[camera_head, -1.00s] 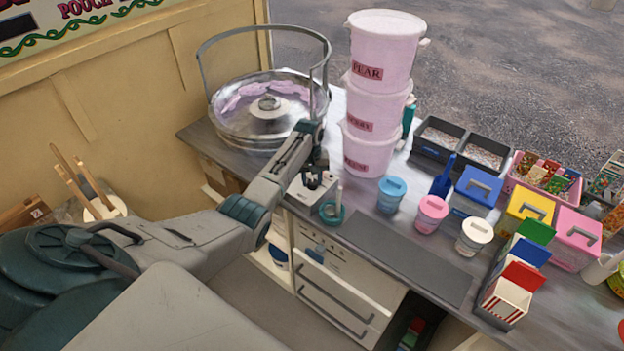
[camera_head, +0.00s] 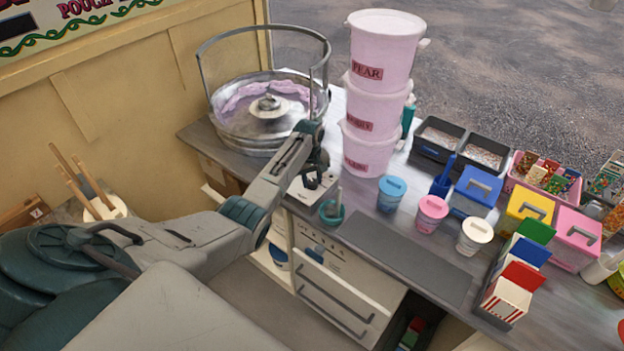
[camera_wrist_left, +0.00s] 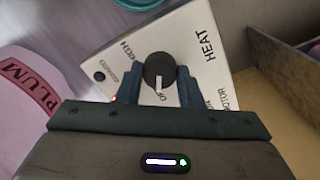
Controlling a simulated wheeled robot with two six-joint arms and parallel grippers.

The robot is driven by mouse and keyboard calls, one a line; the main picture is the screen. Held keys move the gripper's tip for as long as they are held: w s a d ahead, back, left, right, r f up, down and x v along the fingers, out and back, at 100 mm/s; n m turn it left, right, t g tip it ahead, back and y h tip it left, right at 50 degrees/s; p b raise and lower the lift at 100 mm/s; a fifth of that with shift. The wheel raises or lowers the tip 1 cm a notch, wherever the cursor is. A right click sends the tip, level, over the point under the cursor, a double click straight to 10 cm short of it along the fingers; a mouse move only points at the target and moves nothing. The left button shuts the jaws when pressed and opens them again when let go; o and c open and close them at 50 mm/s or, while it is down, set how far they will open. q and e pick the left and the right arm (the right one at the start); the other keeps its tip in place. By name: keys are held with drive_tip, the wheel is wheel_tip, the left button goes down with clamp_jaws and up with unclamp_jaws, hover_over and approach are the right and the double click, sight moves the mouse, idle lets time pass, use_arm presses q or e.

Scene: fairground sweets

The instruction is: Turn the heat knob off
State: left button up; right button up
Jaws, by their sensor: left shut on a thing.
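The heat knob (camera_wrist_left: 160,68) is a round black knob with a white pointer line, on a white control box (camera_wrist_left: 112,72) lettered HEAT, HIGH and MOTOR. In the left wrist view its pointer aims down toward partly covered lettering that starts "OF". My left gripper (camera_wrist_left: 163,82) has one blue finger on each side of the knob and is shut on it. In the head view, my left gripper (camera_head: 315,170) reaches down to the control box (camera_head: 312,190) at the counter's front edge and hides the knob. My right gripper is not in view.
A round metal candyfloss bowl (camera_head: 228,132) with a guard rail stands behind my arm. A tall stack of pink tubs (camera_head: 365,155) stands right of the box. A teal cup (camera_head: 331,213) sits close in front. Lidded pots and boxes fill the right counter; a dark mat (camera_head: 410,258) is bare.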

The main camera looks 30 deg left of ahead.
sight(310, 182)
use_arm(q)
drive_tip(key=o, duration=1)
drive_tip(key=shift+r, duration=0.1)
drive_tip(key=shift+r, duration=0.15)
drive_tip(key=shift+s+a+r+b, duration=0.1)
drive_tip(key=shift+r+b, duration=0.75)
drive_tip(key=shift+r, duration=1.8)
drive_tip(key=shift+s+a+r+b, duration=0.1)
drive_tip(key=shift+r+b, duration=0.75)
drive_tip(key=shift+r, duration=1.8)
